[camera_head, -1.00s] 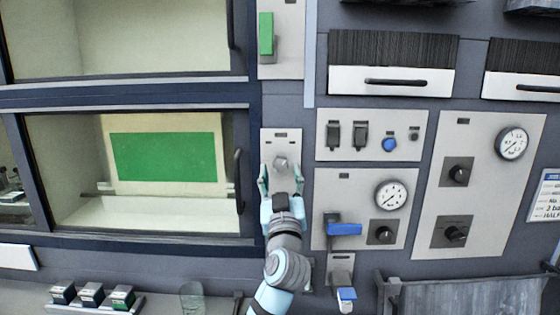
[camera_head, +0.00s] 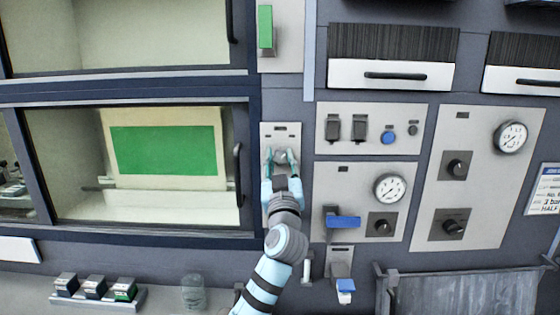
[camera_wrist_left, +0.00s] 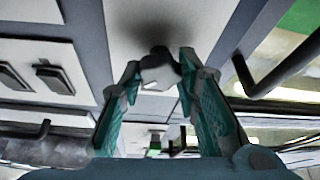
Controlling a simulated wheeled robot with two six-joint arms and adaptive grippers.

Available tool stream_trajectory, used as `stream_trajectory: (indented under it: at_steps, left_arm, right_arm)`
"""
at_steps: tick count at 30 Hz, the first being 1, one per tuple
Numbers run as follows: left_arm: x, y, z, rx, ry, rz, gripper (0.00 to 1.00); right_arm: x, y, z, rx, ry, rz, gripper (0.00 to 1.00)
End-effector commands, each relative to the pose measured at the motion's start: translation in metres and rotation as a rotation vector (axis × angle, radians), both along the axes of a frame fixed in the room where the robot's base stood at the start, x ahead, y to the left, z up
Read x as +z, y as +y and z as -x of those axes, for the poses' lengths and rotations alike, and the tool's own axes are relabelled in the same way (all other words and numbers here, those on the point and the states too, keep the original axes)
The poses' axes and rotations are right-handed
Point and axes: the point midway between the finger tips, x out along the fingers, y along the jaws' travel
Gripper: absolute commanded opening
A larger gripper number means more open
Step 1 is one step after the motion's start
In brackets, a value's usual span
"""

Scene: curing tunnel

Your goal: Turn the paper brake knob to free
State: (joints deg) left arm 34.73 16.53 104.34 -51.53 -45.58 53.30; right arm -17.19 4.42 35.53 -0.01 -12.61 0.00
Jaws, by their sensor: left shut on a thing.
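A small grey knob (camera_head: 281,157) sits on a narrow pale plate (camera_head: 281,129) right of the lower window; I cannot read its label. My left gripper (camera_head: 280,160) has a fingertip on each side of the knob and is shut on it. In the left wrist view the knob (camera_wrist_left: 158,70) shows between the fingertips of the gripper (camera_wrist_left: 160,78), with its dark base behind. The fingers partly hide the plate. My right gripper is not in view.
A panel with a gauge (camera_head: 390,188), a blue lever (camera_head: 343,222) and a dark knob (camera_head: 382,225) is close on the right. The window's dark handle (camera_head: 238,174) is close on the left. A glass (camera_head: 193,291) stands below.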

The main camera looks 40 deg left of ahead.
Motion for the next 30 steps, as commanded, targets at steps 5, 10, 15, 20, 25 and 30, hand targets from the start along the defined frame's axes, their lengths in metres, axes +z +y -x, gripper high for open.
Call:
stream_trajectory:
  at_steps: [5, 10, 15, 20, 25, 30]
  left_arm:
    - [-0.004, 0.000, 0.000, -0.001, -0.028, 0.035, 0.02]
    - [-0.006, -0.001, 0.000, -0.002, -0.086, 0.106, 0.02]
    - [-0.008, -0.001, 0.000, -0.002, -0.169, 0.213, 0.02]
    - [-0.007, -0.001, 0.000, -0.002, -0.258, 0.332, 0.02]
    - [-0.006, -0.001, 0.000, -0.002, -0.354, 0.462, 0.02]
    - [-0.004, -0.002, -0.001, -0.001, -0.449, 0.592, 0.02]
  right_arm:
    - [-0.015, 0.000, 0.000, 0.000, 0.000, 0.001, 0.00]
    - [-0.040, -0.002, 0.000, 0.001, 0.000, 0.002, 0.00]
    - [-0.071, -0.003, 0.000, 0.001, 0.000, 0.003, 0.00]
    - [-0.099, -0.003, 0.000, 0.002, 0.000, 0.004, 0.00]
    - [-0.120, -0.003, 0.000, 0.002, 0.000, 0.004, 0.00]
    - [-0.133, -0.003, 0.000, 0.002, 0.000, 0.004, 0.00]
